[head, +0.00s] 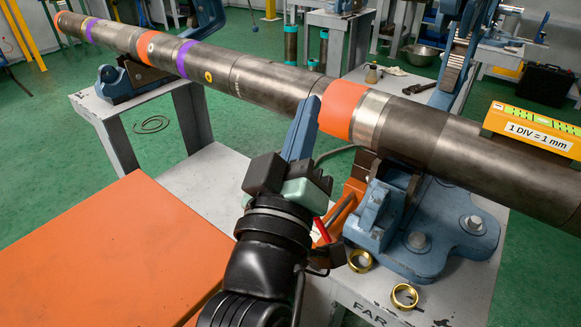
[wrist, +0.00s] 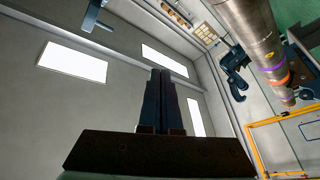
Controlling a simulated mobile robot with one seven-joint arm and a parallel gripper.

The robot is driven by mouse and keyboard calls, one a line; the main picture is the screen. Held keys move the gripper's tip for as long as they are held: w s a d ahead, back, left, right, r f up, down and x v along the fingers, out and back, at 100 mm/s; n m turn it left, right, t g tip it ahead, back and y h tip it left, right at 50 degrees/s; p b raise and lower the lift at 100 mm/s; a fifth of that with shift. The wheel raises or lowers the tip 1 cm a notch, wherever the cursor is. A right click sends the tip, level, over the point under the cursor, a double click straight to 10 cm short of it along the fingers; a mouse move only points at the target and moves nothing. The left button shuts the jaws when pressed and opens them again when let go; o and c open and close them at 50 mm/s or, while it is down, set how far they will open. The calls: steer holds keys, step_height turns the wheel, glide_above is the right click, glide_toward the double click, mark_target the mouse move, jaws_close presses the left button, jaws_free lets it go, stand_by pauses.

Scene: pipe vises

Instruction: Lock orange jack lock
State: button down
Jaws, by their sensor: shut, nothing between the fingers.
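An orange jack (head: 341,212) stands on the grey bench beside the blue vise, below the pipe. My gripper and wrist partly hide it. A small red lever-like part (head: 321,230) shows at its lower left, close to my wrist; I cannot tell whether it is the lock or how it is set. My gripper (head: 309,104) points up in front of the pipe, left of its wide orange band. In the wrist view its fingers (wrist: 162,75) are together with nothing between them. The jack does not show in the wrist view.
A long steel pipe (head: 268,80) spans two blue vises; the near vise (head: 427,225) is right of my gripper. Two brass rings (head: 405,295) lie on the bench. A yellow level (head: 535,128) sits on the pipe. A flat orange surface (head: 110,250) fills the lower left.

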step_height(320, 180, down, 11)
steer(key=s+a+n+g+p, duration=0.1)
steer(key=s+n+g+p, duration=0.15)
steer(key=n+p, duration=0.35)
steer(key=n+g+p, duration=0.3)
steer(key=n+p, duration=0.1)
steer(key=n, duration=0.4)
glide_toward(321, 226)
steer(key=s+a, duration=0.1)
steer(key=a, duration=0.4)
steer(key=shift+d+r+t, duration=0.2)
steer(key=shift+r+t, duration=0.05)
steer(key=x, duration=1)
steer(key=shift+d, duration=0.2)
steer(key=shift+m+b, duration=0.4)
steer(key=shift+s+d+r+b, duration=0.1)
steer(key=shift+s+r+b, duration=0.05)
steer(key=shift+b, duration=0.15)
